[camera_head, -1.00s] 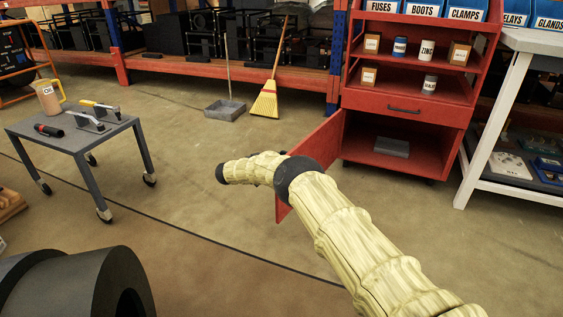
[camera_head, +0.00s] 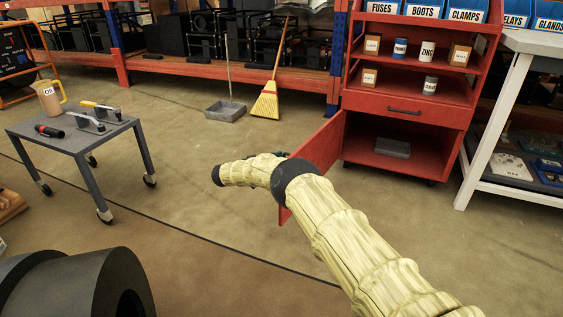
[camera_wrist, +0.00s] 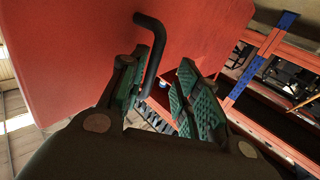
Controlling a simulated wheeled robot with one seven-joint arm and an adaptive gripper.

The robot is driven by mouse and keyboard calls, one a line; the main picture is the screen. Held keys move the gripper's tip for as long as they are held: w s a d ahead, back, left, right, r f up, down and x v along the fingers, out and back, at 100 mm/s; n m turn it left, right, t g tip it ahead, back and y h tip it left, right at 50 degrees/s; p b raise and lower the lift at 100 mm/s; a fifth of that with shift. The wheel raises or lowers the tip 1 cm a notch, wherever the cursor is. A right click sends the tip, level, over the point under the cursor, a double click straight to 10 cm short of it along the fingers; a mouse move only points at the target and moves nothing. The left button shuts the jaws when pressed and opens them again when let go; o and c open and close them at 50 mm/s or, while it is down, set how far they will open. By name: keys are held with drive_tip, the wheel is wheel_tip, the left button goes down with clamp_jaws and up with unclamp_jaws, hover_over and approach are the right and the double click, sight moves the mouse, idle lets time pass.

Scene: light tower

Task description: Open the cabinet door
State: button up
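The red cabinet (camera_head: 462,117) stands at the right in the head view. Its door (camera_head: 320,148) is swung well out to the left, and the lower compartment is open to view.
A grey box (camera_head: 392,147) lies inside the lower compartment. A grey wheeled cart (camera_head: 75,140) stands at the left, and a dark cylindrical object (camera_head: 85,285) at the front left. A white bench (camera_head: 490,130) is right of the cabinet. The floor between cart and door is clear.

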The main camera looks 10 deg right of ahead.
drive_tip(key=s+a, duration=0.2)
drive_tip(key=a, duration=0.8)
drive_tip(key=shift+a, duration=0.15)
